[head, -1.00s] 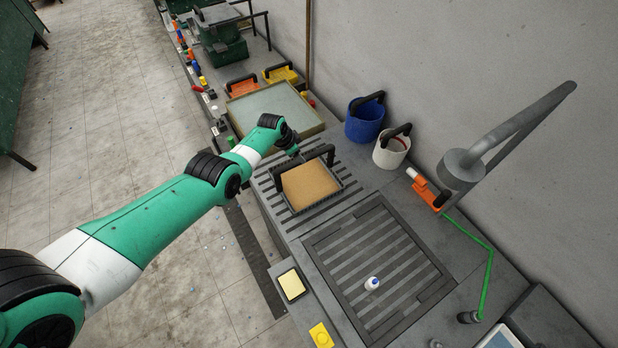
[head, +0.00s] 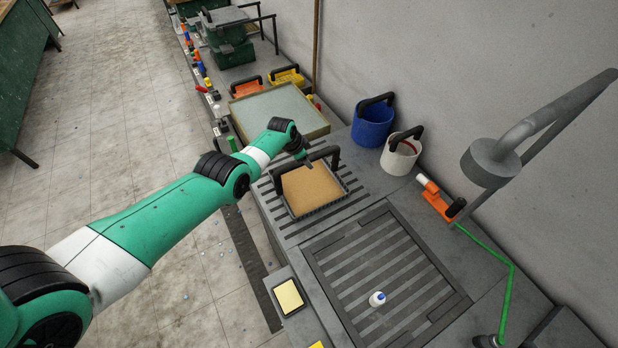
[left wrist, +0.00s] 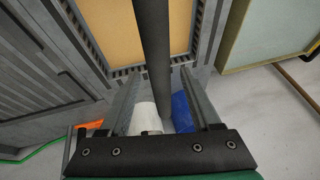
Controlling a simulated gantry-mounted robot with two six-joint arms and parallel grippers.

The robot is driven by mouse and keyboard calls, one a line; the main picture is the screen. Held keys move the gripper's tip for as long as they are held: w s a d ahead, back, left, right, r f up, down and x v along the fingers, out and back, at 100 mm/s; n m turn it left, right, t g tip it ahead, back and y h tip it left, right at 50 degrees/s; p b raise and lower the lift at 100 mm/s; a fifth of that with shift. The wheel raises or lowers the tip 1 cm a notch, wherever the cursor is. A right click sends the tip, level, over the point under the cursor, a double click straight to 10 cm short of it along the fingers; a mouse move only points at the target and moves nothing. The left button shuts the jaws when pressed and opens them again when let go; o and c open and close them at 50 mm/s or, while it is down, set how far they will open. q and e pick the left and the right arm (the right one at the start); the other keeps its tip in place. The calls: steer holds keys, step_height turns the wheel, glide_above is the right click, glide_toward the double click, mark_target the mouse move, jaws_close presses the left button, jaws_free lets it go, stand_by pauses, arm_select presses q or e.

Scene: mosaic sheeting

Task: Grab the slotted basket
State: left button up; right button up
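In the left wrist view, the basket's slotted rim (left wrist: 195,40) shows at the top. A black bar (left wrist: 152,60), seemingly the handle, runs between the two spread fingers of my left gripper (left wrist: 160,92), with gaps on both sides. My right gripper is out of view.
A blue bucket (head: 372,125) and a white bucket (head: 399,158) stand near the wall. A shallow framed tray (head: 280,112) lies beyond the basket.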

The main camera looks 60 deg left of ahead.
arm_select(q)
jaws_close()
stand_by(1.1)
